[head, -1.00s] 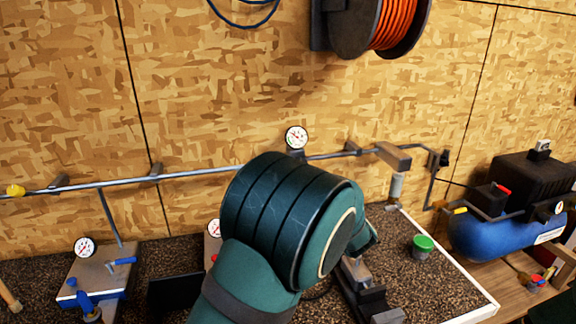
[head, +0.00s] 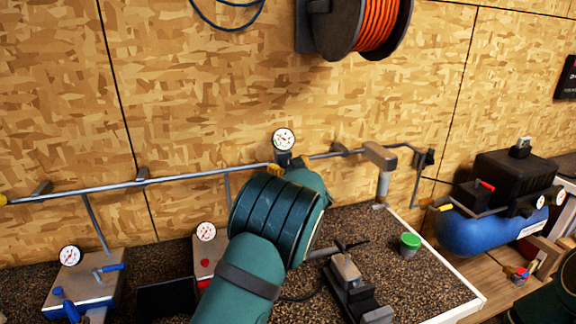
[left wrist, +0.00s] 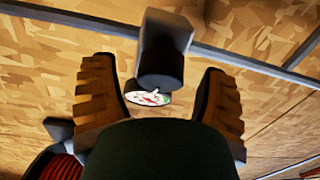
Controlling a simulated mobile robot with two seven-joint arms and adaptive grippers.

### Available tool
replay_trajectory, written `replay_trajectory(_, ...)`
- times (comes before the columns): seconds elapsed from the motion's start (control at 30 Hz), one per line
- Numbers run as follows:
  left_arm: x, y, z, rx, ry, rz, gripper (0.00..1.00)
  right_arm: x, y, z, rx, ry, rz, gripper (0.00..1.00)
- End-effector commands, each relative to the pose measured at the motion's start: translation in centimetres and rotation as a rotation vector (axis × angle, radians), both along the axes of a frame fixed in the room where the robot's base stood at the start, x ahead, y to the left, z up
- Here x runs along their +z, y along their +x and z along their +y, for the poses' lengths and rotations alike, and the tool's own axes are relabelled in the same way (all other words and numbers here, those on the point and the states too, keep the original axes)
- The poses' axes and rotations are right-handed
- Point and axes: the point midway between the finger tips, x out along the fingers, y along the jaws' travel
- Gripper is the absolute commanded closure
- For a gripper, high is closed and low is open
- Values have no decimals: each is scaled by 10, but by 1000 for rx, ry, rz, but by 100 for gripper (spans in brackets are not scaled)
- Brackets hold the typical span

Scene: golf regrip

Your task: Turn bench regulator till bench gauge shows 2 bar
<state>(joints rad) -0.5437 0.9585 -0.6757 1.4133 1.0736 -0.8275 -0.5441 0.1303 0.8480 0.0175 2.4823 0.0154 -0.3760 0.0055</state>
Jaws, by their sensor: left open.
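The round white bench gauge (head: 283,139) stands above the pipe on the back wall; its needle is too small to read surely. It also shows edge-on in the left wrist view (left wrist: 150,98). The bench regulator, a grey block with a dark round knob (left wrist: 160,68), is just below that gauge and mostly hidden in the head view. My left gripper (head: 289,166) is up at the regulator. In the left wrist view, its two ridged tan fingers (left wrist: 158,72) stand open, one on each side of the knob, with gaps showing. My right gripper is out of view.
The pipe (head: 205,173) runs along the wall. Two smaller gauges (head: 70,256) (head: 205,232) are on stations at left and centre. A green-lidded pot (head: 409,243) and a blue compressor (head: 480,231) are at right. An orange hose reel (head: 372,25) hangs above.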

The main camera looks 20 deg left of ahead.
Motion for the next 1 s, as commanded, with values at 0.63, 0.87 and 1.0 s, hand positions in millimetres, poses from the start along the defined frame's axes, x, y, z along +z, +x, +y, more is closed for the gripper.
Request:
replay_trajectory(0.63,0,0,0,1,0,0,95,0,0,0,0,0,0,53)
replay_trajectory(0.87,0,0,0,14,-23,-16,95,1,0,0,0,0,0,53)
replay_trajectory(1.0,1,0,1,42,-70,-48,95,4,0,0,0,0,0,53)
